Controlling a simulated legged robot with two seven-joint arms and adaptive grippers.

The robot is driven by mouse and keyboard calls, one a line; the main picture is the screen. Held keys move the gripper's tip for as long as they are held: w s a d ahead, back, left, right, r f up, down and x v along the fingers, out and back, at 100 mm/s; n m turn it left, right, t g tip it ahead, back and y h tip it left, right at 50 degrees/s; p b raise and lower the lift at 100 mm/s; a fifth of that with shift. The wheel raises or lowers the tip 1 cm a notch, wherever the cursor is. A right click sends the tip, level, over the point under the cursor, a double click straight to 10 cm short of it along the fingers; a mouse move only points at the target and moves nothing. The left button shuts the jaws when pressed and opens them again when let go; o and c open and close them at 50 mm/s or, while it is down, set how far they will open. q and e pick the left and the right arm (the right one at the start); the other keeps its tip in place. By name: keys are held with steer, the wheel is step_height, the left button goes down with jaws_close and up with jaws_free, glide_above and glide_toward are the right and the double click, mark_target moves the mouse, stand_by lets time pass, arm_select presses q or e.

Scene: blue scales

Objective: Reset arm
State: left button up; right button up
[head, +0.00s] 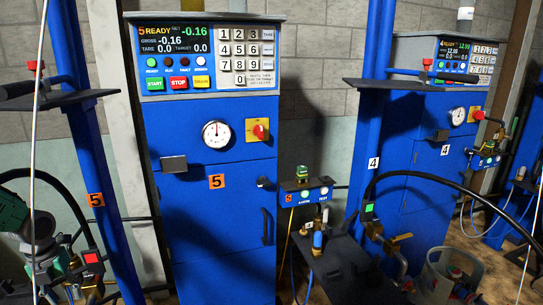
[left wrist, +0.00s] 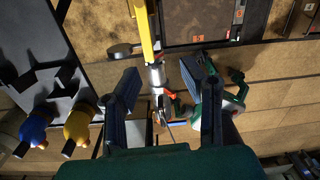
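My left arm comes in at the lower left of the head view, with the left gripper (head: 66,272) low beside the blue post marked 5. In the left wrist view the left gripper (left wrist: 168,88) has its two dark fingers spread wide apart. A yellow and silver fitting (left wrist: 155,70) shows between the fingers, with no finger visibly closed on it. A filling head with a red button (head: 92,257) overlaps the gripper in the head view; I cannot tell if they touch. My right gripper is in neither view.
A blue scale cabinet marked 5 (head: 214,240) stands in the centre, its display reading -0.16. A second cabinet marked 4 (head: 430,190) stands to the right. A black hose (head: 455,180) arches near a grey gas cylinder (head: 447,275). Blue and yellow bottles (left wrist: 78,128) show at left in the wrist view.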

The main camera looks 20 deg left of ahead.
arm_select(q)
steer(key=d+f+n+b, duration=0.1)
steer(key=d+f+n, duration=0.1)
steer(key=d+n, duration=0.35)
steer(key=d+f+n+h, duration=0.1)
steer(key=d+f+n, duration=0.2)
steer(key=d, duration=0.6)
steer(key=d+f+n+b, duration=0.1)
steer(key=d+f+n, duration=0.1)
steer(key=d+n, duration=0.35)
steer(key=s+d+f+n, duration=0.3)
steer(key=s+d+n, duration=0.4)
steer(key=s, duration=0.2)
steer(key=s+d+f+n+y+b, duration=0.1)
steer(key=s+d+f+n, duration=0.3)
steer(key=s+d+n, duration=0.2)
steer(key=s+d, duration=0.2)
steer(key=shift+s+n, duration=0.4)
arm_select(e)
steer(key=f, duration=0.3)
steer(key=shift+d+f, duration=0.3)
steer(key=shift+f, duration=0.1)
arm_select(q)
steer(key=shift+a+f, duration=0.1)
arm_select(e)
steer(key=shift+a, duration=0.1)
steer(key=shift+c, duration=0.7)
